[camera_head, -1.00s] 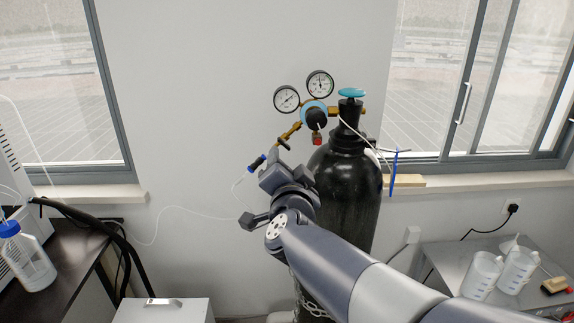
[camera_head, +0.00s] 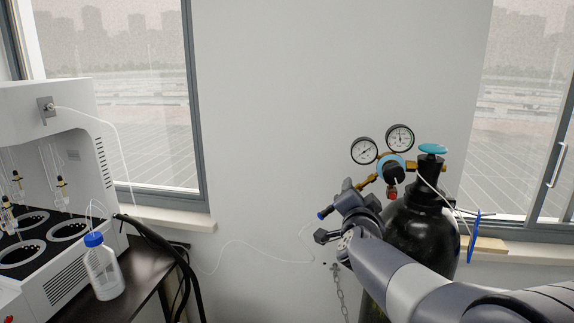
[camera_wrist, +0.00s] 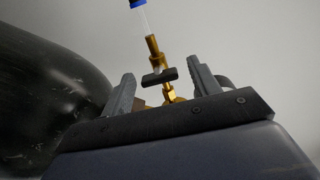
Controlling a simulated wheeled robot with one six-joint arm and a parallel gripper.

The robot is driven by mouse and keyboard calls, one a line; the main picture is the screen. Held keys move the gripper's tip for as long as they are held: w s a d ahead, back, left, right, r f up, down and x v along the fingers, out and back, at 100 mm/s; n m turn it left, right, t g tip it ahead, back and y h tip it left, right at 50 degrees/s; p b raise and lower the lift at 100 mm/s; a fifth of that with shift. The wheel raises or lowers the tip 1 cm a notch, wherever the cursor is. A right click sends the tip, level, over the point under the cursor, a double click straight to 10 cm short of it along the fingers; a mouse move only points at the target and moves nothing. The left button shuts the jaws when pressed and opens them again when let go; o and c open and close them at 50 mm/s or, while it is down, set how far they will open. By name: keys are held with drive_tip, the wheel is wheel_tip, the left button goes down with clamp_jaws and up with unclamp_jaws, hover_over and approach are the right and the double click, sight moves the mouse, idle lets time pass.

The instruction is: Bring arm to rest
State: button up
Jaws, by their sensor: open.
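My gripper (camera_head: 348,200) is in front of the wall, left of the black gas cylinder (camera_head: 425,230) and below its regulator (camera_head: 393,171). In the wrist view my gripper (camera_wrist: 163,88) has its two fingers spread apart. Between and beyond them is a brass outlet with a small black handle (camera_wrist: 160,77), topped by a clear tube with a blue end (camera_wrist: 138,4). Nothing is held between the fingers. Whether a finger touches the brass part cannot be told. My arm runs to the lower right and hides part of the cylinder.
A white distiller (camera_head: 70,190) stands at the left on a dark table (camera_head: 150,268), with a blue-capped bottle (camera_head: 102,270). A thin tube (camera_head: 245,243) crosses the wall. A chain (camera_head: 340,290) hangs by the cylinder. The wall between the table and my gripper is open.

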drive_tip(key=shift+w, duration=0.25)
drive_tip(key=shift+n+p, duration=0.3)
drive_tip(key=shift+s+f+b, duration=0.1)
drive_tip(key=shift+f+b, duration=0.05)
drive_tip(key=shift+b, duration=0.3)
